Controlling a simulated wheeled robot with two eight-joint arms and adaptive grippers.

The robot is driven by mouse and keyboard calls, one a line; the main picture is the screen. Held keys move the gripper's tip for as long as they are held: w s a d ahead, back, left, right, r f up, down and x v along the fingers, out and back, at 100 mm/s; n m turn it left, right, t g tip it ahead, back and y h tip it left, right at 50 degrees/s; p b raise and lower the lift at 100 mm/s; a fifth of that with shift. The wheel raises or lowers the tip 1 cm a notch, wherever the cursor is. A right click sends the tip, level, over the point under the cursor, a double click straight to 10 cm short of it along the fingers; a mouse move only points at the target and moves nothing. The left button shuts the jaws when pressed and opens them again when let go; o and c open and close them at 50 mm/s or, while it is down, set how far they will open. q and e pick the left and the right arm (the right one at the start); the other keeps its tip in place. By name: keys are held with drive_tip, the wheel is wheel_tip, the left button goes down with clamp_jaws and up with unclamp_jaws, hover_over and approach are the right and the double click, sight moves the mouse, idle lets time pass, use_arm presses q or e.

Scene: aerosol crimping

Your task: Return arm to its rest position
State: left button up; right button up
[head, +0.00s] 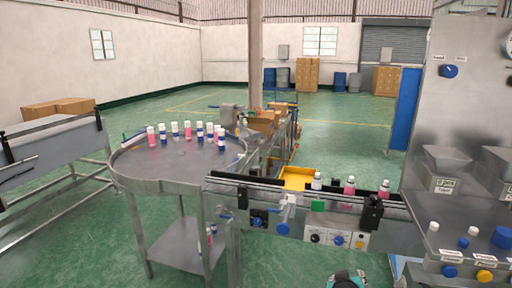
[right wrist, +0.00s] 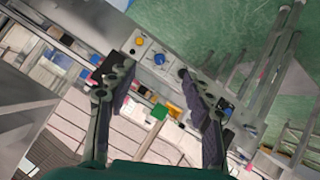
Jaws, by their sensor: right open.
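My right gripper (right wrist: 152,72) shows in the right wrist view with its two dark fingers spread wide apart. Nothing is held between them. Beyond the fingers lies the conveyor's control panel (right wrist: 158,58), seen tilted, and the gripper appears apart from it. In the head view only a teal and black piece of my arm shows at the bottom edge, right of centre, below the conveyor panel. The fingers themselves are not clear there. My left gripper is in neither view.
A round steel table (head: 180,172) carries several white-capped bottles. A conveyor (head: 270,190) runs right from it with a few bottles, above a control panel (head: 336,239). A steel machine (head: 462,110) stands at right. Green floor (head: 290,270) is clear in front.

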drive_tip(key=s+a+f+g+y, duration=0.1)
drive_tip(key=s+a, duration=0.3)
drive_tip(key=s, duration=0.5)
drive_tip(key=s+a+f+g+y, duration=0.2)
drive_tip(key=s+a+f+y, duration=0.1)
drive_tip(key=s, duration=0.7)
drive_tip(key=shift+a+f+y, duration=0.3)
drive_tip(key=shift+a+y, duration=0.1)
drive_tip(key=shift+a, duration=0.05)
drive_tip(key=shift+s, duration=0.1)
